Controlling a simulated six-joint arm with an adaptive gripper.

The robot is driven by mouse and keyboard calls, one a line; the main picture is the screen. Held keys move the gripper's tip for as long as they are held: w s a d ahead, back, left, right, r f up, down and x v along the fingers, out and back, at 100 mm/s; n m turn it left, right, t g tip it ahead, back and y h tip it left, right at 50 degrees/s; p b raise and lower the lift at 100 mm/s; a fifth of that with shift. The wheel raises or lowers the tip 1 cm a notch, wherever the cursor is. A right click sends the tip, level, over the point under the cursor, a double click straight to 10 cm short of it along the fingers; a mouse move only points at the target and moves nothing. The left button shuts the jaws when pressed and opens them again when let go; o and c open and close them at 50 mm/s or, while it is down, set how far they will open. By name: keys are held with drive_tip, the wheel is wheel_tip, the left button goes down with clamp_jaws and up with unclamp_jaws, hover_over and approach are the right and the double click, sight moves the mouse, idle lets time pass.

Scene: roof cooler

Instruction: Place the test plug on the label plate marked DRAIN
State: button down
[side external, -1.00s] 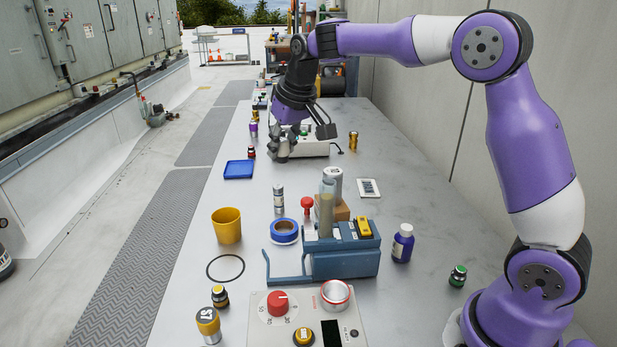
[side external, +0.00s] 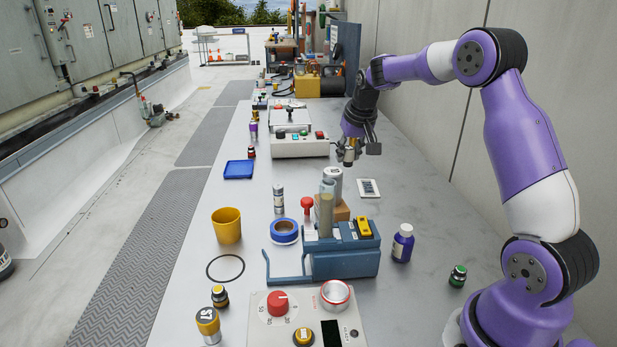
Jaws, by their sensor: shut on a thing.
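My gripper (side external: 350,150) is at the right of the bench, beside the grey-white control box. It is shut on a small brass-coloured cylinder (side external: 349,157), which may be the test plug; the fingers hide part of it. I cannot tell whether its lower end touches the bench. A small white plate with dark marks (side external: 368,188) lies flat on the bench, nearer the camera and slightly right of the gripper. Its marks are too small to read, so I cannot tell whether it says DRAIN.
The control box (side external: 300,148) stands left of my gripper. A grey cylinder (side external: 333,178), a blue-grey holder (side external: 345,262) and a blue bottle (side external: 402,243) stand nearer the camera. A blue tray (side external: 239,169) lies left. The bench right of the white plate is clear.

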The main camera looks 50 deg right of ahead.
drive_tip(key=d+f, duration=0.1)
drive_tip(key=d, duration=0.2)
drive_tip(key=s+d+f, duration=0.1)
drive_tip(key=d+f, duration=0.3)
drive_tip(key=d, duration=0.1)
drive_tip(key=shift+s+d+f, duration=0.15)
drive_tip(key=shift+d, duration=0.2)
drive_tip(key=shift+d+f, duration=0.15)
drive_tip(key=shift+f, duration=1.95)
drive_tip(key=shift+f, duration=0.15)
drive_tip(key=c, duration=0.6)
unclamp_jaws()
